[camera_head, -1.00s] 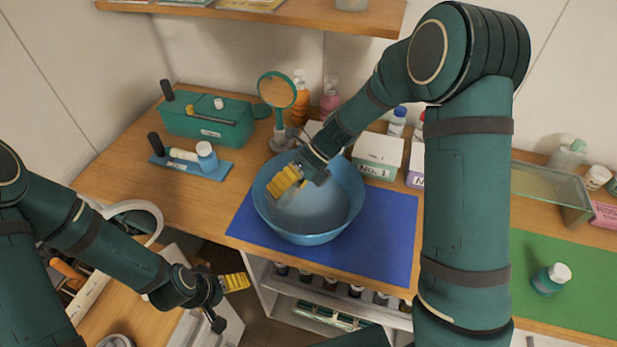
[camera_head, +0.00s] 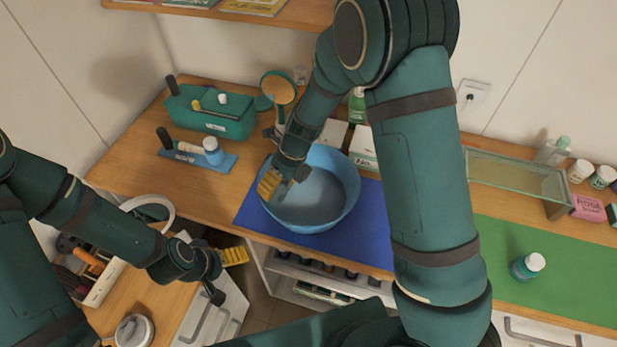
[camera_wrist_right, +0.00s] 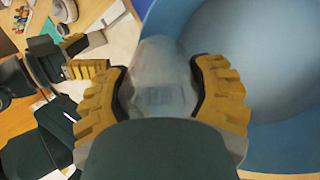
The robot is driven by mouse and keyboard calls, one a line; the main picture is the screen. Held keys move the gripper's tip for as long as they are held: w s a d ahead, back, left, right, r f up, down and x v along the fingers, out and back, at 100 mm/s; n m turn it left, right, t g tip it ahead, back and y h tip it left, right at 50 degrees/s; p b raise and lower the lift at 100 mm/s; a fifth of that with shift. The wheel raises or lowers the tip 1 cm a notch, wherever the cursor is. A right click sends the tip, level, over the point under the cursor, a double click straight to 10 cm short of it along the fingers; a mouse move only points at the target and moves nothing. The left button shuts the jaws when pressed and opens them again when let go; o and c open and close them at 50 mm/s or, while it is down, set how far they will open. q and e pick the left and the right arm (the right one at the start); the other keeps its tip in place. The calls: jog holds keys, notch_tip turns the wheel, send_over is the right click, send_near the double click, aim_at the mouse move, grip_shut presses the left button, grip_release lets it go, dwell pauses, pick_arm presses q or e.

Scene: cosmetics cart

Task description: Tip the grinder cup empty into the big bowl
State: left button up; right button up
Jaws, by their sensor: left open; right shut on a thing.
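The big blue bowl (camera_head: 335,205) stands upright on a blue mat (camera_head: 376,228), and its inside looks empty. My right gripper (camera_head: 270,184) is at the bowl's left rim with its fingers pointing down and left. In the right wrist view, this gripper (camera_wrist_right: 160,88) is shut on a clear, see-through cup (camera_wrist_right: 158,72), with the bowl (camera_wrist_right: 268,70) beside and behind it. The cup's contents and exact tilt cannot be told, and the arm hides it in the head view. My left gripper (camera_head: 236,256) is open and empty, low in front of the table edge.
A green case (camera_head: 212,113), a blue tray (camera_head: 190,162) with bottles and a round mirror (camera_head: 279,88) stand left and behind the bowl. White boxes (camera_head: 362,150) stand behind it. A green mat (camera_head: 560,265) with a small bottle (camera_head: 527,267) lies at right.

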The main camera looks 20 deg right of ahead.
jog(key=shift+s+a+r+t+h, duration=0.15)
jog(key=shift+a+r+h, duration=0.3)
jog(key=shift+h, duration=0.25)
jog(key=shift+a+r+t+h, duration=0.15)
jog(key=shift+a+r+h, duration=0.2)
jog(key=shift+a+h, duration=0.25)
jog(key=shift+s+a+f+h, duration=0.15)
jog(key=shift+a+h, duration=0.4)
jog(key=shift+h, duration=0.55)
jog(key=shift+f, duration=0.1)
